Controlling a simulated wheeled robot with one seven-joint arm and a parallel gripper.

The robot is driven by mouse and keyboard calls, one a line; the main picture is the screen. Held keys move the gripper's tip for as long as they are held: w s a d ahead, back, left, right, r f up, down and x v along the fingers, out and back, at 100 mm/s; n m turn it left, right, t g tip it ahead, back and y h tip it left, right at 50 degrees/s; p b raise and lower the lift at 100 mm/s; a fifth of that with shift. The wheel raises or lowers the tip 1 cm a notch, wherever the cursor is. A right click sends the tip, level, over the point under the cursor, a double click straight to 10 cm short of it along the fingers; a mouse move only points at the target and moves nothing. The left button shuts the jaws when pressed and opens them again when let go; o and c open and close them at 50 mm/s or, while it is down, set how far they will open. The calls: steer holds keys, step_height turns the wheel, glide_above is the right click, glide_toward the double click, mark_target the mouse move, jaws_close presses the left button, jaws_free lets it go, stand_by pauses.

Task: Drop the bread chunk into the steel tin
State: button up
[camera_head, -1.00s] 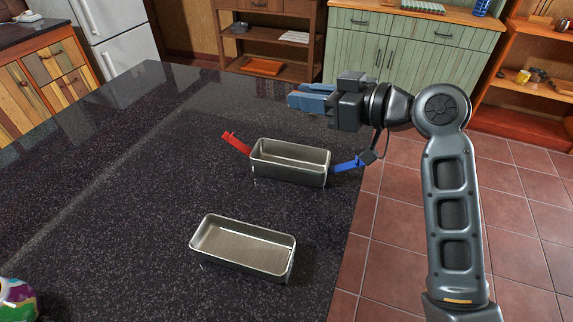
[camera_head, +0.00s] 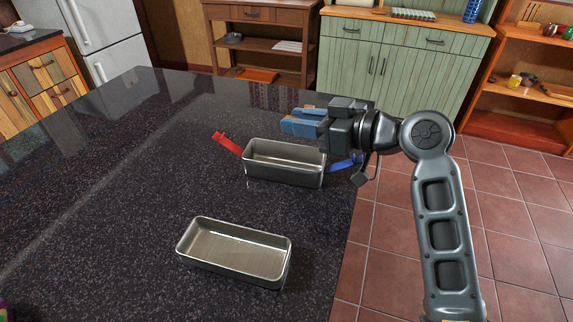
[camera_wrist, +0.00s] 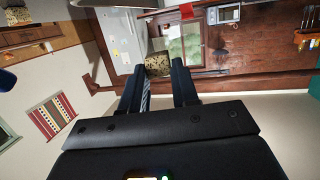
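Two steel tins stand on the dark speckled counter in the head view. The nearer tin (camera_head: 235,248) looks empty. The farther tin (camera_head: 283,164) has a red clip-like piece (camera_head: 228,143) at its left end and a blue piece (camera_head: 345,163) at its right end; its inside shows only partly. My gripper (camera_head: 290,122) is raised above and behind the farther tin, pointing left. In the wrist view its fingers (camera_wrist: 160,68) are apart.
The counter (camera_head: 130,190) is clear left of the tins; its right edge runs close beside them, with tiled floor beyond. A colourful object (camera_head: 3,308) barely shows at the lower left. Green cabinets (camera_head: 395,70) and wooden shelves stand behind.

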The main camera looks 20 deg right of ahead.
steer(key=o, duration=0.5)
steer(key=shift+b+v, duration=0.7)
steer(key=shift+v, duration=3.25)
